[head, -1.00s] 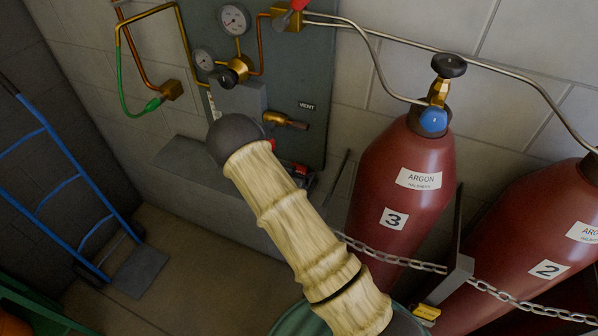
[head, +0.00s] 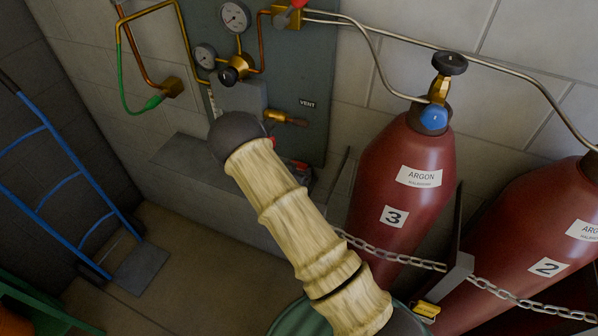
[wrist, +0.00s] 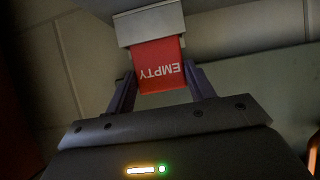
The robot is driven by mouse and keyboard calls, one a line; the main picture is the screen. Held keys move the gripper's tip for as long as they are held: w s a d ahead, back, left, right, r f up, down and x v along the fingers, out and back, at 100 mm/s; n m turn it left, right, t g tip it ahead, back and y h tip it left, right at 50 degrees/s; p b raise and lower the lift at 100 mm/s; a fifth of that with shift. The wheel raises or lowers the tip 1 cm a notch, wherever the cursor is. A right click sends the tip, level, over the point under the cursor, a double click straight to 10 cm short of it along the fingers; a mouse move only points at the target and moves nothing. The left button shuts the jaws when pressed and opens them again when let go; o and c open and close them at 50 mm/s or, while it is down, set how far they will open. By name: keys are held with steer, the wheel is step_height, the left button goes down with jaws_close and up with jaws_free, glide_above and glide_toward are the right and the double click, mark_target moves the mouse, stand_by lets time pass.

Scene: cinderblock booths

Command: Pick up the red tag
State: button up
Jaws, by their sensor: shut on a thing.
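The red tag (wrist: 160,70) shows in the wrist view, with the word EMPTY in white, upside down. Its upper edge meets a pale grey holder (wrist: 150,24); I cannot tell whether it is still inside it. My gripper (wrist: 160,80) has one finger on each side of the tag and is shut on it. In the head view my arm hides the gripper and most of what is in front of it. The grey box (head: 238,100) on the wall panel shows just above my wrist.
A grey-green panel (head: 318,130) carries gauges (head: 235,17), brass valves and copper pipes. Red argon cylinders (head: 405,175) stand at the right behind a chain (head: 400,258). A blue hand truck (head: 60,180) leans at the left. Open floor (head: 190,255) lies between.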

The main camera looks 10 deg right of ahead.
steer(key=shift+r+b, duration=0.8)
steer(key=shift+r, duration=0.6)
steer(key=shift+s+a+r, duration=0.2)
steer(key=shift+r, duration=0.05)
steer(key=s+a+b, duration=0.5)
steer(key=s+a, duration=0.5)
steer(key=s, duration=0.4)
steer(key=shift+a+r, duration=0.1)
steer(key=shift+r, duration=0.1)
